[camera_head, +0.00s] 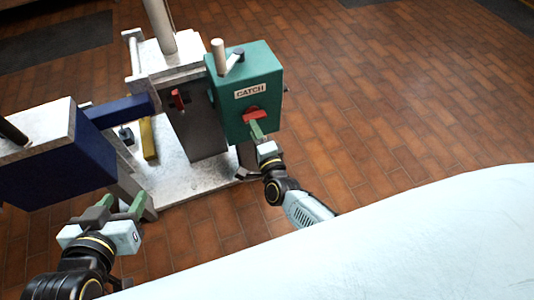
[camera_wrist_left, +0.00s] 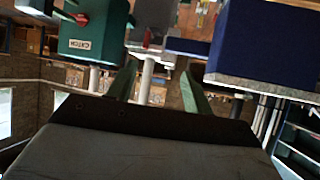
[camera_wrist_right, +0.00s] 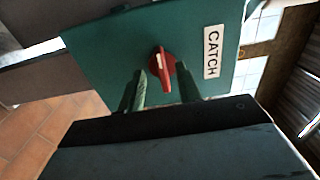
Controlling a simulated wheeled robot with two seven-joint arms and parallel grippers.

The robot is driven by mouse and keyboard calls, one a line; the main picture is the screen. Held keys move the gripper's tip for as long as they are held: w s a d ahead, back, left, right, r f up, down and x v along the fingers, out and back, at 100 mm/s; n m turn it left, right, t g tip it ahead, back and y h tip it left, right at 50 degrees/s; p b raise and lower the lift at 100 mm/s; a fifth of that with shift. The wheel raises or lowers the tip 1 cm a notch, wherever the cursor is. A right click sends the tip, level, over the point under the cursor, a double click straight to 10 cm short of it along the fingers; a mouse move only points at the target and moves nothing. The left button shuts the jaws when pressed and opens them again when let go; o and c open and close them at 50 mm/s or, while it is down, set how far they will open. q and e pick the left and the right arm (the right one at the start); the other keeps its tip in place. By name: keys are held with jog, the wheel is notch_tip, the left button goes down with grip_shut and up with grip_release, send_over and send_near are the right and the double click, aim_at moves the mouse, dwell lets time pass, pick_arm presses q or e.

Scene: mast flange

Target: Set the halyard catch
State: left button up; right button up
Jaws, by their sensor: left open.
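The green box labelled CATCH (camera_head: 240,90) has a red knob (camera_head: 257,114) low on its labelled face. In the right wrist view the red knob (camera_wrist_right: 162,68), with a pale mark, lies between the green fingers of my right gripper (camera_wrist_right: 162,84). My right gripper also shows in the head view (camera_head: 258,130), in front of the knob. My left gripper (camera_head: 116,205) is open and empty at the lower left. In the left wrist view its fingers (camera_wrist_left: 160,80) are spread, with the green box (camera_wrist_left: 92,32) beyond.
A grey post with a red lever (camera_head: 178,99) stands beside the green box. A blue arm (camera_head: 118,110) joins it to a large blue block (camera_head: 60,165) near my left gripper. A white mast (camera_head: 160,25) rises behind. The brick floor (camera_head: 400,100) at right is clear.

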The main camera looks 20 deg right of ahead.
pick_arm(q)
jog(key=s+a+f+g+y+p, duration=0.2)
jog(key=s+a+f+g, duration=0.2)
jog(key=s, duration=0.6)
jog(key=shift+a+f+n+g, duration=0.25)
jog(key=shift+f+g, duration=0.8)
jog(key=shift+g, duration=0.75)
pick_arm(e)
jog(key=s, duration=0.9)
jog(key=shift+s+d, duration=0.15)
jog(key=shift+s, duration=0.05)
pick_arm(q)
jog(key=shift+d, duration=0.1)
